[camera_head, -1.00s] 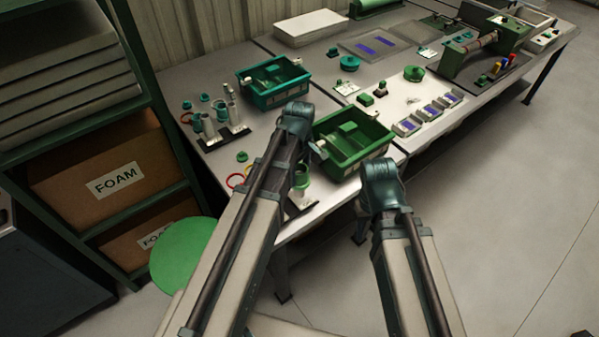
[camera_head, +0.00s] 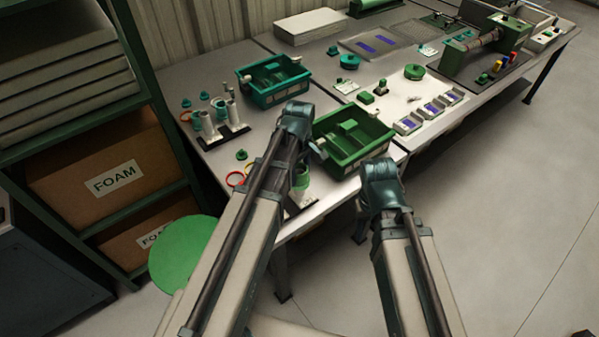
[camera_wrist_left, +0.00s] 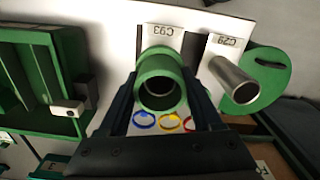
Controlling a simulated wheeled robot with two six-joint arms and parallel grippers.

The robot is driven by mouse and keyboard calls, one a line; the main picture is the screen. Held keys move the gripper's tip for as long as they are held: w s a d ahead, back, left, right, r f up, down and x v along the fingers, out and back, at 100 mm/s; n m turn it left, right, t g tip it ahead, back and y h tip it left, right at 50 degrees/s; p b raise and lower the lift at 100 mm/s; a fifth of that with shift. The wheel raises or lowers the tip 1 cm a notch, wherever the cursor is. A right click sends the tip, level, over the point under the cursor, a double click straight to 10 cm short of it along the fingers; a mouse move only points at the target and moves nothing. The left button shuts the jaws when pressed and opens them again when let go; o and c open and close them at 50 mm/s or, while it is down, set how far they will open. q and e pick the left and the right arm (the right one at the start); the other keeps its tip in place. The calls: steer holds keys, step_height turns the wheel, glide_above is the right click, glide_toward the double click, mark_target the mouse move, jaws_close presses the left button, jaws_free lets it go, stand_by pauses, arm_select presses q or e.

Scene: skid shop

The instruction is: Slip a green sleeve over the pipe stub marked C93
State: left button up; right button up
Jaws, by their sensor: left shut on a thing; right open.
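A green sleeve (camera_wrist_left: 160,84) is between the fingers of my left gripper (camera_wrist_left: 160,98), which is shut on it. The sleeve's open end faces the left wrist camera. The label C93 (camera_wrist_left: 160,36) is right behind it, upside down in this view. The C93 stub itself is hidden by the sleeve here, so I cannot tell how far the sleeve is around it. In the head view the sleeve (camera_head: 301,178) shows beside my left forearm, low over the bench. My right gripper (camera_head: 381,190) is open, off the bench's front edge, its fingers mostly hidden.
A bare metal stub (camera_wrist_left: 234,80) with another label stands right of the sleeve in the wrist view. A green bin (camera_head: 352,160) is close beside my left gripper. A teal bin (camera_head: 273,97) and more pipe stubs (camera_head: 232,113) are farther back. Coloured rings (camera_head: 235,179) lie nearby.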

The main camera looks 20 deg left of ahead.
arm_select(q)
steer(key=shift+f, duration=0.15)
steer(key=o, duration=1.4)
steer(key=shift+r, duration=0.2)
step_height(320, 180, up, 11)
steer(key=p, duration=1)
steer(key=shift+f+p, duration=0.15)
steer(key=shift+p, duration=0.2)
